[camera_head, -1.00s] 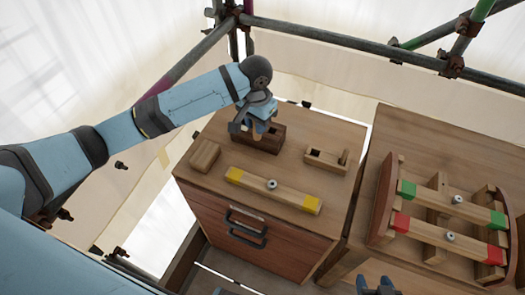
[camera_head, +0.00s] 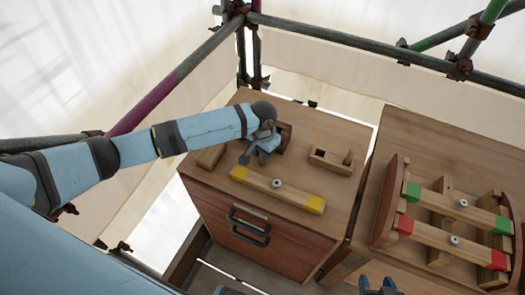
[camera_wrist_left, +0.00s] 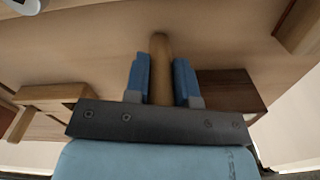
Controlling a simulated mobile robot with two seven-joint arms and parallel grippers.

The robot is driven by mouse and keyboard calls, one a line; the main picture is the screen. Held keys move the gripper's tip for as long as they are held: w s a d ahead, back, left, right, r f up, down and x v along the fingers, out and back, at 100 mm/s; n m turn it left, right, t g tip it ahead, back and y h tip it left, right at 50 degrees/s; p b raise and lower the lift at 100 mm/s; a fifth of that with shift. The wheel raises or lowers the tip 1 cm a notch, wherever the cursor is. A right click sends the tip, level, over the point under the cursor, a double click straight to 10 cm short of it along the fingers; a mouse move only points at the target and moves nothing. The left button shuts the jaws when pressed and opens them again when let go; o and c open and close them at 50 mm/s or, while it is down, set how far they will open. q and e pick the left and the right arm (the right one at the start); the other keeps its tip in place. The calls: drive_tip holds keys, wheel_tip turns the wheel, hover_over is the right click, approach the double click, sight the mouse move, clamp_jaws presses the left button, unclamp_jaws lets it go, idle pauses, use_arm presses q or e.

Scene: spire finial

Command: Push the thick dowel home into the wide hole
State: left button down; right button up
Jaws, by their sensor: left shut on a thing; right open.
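My left gripper (camera_head: 256,156) is shut on the thick dowel, just in front of the dark brown block (camera_head: 285,137) on the cabinet top. In the left wrist view the tan dowel (camera_wrist_left: 160,62) sits between the blue fingers (camera_wrist_left: 160,82), its rounded end pointing away over bare wood. The dark block (camera_wrist_left: 228,90) is to the right of the fingers there. In the head view the gripper hides the dowel and part of the block. I cannot make out the wide hole. My right gripper (camera_head: 378,287) shows at the bottom edge, open and empty.
A yellow-ended bar (camera_head: 250,180) lies in front of the left gripper. A small slotted wooden block (camera_head: 325,162) is to the right; a plain block (camera_head: 211,156) is to the left. A rack with green- and red-ended bars (camera_head: 455,240) stands on the right-hand table.

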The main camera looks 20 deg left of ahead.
use_arm(q)
drive_tip(key=c, duration=1)
unclamp_jaws()
drive_tip(key=shift+f, duration=0.15)
drive_tip(key=shift+o, duration=0.2)
